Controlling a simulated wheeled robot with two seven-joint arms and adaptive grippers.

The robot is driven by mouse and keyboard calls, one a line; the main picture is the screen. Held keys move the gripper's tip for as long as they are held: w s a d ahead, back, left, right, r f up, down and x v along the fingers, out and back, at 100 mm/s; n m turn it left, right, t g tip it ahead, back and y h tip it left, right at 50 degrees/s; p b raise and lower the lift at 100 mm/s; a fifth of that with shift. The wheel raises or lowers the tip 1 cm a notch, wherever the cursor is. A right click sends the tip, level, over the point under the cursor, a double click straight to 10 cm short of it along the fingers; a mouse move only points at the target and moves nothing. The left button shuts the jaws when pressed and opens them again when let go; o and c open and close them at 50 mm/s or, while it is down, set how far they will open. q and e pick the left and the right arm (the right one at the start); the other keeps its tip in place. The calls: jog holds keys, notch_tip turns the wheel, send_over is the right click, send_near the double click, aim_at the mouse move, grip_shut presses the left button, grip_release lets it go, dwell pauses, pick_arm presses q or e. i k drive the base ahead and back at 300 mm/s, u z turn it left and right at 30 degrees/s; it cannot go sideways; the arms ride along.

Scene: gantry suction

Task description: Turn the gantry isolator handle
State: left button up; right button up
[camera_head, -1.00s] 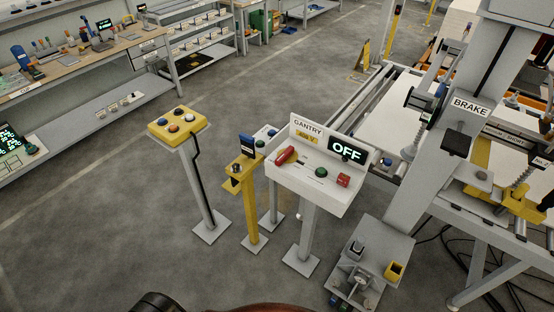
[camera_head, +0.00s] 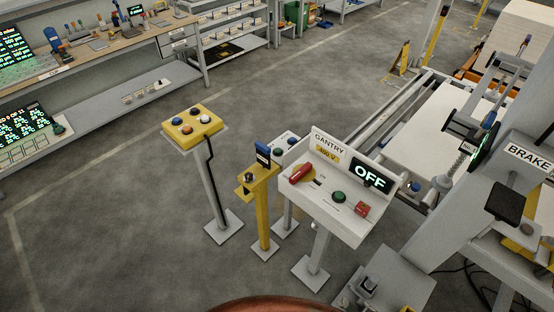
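The gantry control box (camera_head: 335,203) stands on a grey post right of centre, with a sign reading GANTRY and 400 V. Its display (camera_head: 371,177) reads OFF. A red handle (camera_head: 301,173) lies slanted on the left of its panel, which I take for the isolator handle. A green button (camera_head: 339,197) and a red block (camera_head: 362,209) are on the same panel. Neither of my grippers shows in the head view, and nothing touches the handle.
A yellow button box (camera_head: 193,126) on a post and a yellow stand (camera_head: 261,195) are left of the control box. The BRAKE column (camera_head: 500,180) and gantry frame stand at the right. Workbenches line the upper left. The floor (camera_head: 110,220) at left is clear.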

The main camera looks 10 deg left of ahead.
aim_at(306, 167)
jog(key=i, duration=0.9)
jog(key=z, duration=0.55)
